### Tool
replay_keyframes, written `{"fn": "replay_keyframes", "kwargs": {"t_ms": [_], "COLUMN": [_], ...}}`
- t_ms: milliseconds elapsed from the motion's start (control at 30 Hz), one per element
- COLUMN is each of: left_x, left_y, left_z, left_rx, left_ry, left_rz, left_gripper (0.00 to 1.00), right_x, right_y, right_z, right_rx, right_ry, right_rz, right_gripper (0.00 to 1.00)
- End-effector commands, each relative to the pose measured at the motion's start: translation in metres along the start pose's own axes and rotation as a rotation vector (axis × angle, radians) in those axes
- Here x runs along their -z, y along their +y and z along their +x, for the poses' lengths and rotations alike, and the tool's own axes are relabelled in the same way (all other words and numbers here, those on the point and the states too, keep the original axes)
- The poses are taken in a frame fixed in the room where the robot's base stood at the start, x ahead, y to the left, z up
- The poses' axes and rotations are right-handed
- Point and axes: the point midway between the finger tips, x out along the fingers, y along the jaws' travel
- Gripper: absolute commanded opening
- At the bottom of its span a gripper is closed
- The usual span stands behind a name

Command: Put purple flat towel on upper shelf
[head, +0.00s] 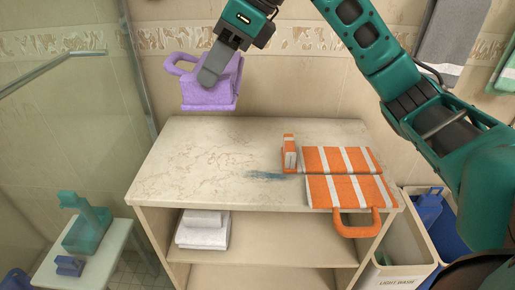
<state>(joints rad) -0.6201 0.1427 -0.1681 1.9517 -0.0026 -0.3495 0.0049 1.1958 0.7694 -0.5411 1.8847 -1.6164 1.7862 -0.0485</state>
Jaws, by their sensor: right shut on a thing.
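The purple towel (194,97), with a loop at its left end, is held up in front of the tiled wall, beyond the back left of the vanity top. My right gripper (208,77) is shut on it from above, and its grey finger covers part of the towel. The towel appears clear of the top. The vanity unit has a pale marble top (205,160) and open shelves below, with an upper shelf (275,241) just under the top. My left gripper is not in view.
Orange-and-white striped items (340,160) lie on the right of the top, one with a loop (355,224) over the front edge. Folded white towels (203,233) sit at the upper shelf's left. A bin (405,245) stands right; a teal dispenser (88,230) stands left.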

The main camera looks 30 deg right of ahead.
Motion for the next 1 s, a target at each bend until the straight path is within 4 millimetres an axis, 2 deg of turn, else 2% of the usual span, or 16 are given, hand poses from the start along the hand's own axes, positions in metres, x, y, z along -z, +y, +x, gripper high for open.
{"fn": "replay_keyframes", "kwargs": {"t_ms": [67,167,600,1000], "left_x": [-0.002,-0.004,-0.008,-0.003], "left_y": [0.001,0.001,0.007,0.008], "left_z": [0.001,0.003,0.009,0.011], "left_rx": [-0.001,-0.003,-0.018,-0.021], "left_ry": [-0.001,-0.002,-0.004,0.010], "left_rz": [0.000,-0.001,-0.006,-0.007], "left_gripper": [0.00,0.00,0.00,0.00], "right_x": [0.003,0.015,0.077,0.099], "right_y": [0.000,0.000,0.002,0.003], "right_z": [0.003,0.019,0.114,0.147], "right_rx": [0.011,0.011,0.010,0.012], "right_ry": [0.001,0.006,0.006,0.004], "right_rz": [0.018,0.026,0.022,0.021], "right_gripper": [0.00,0.00,0.00,0.00]}}
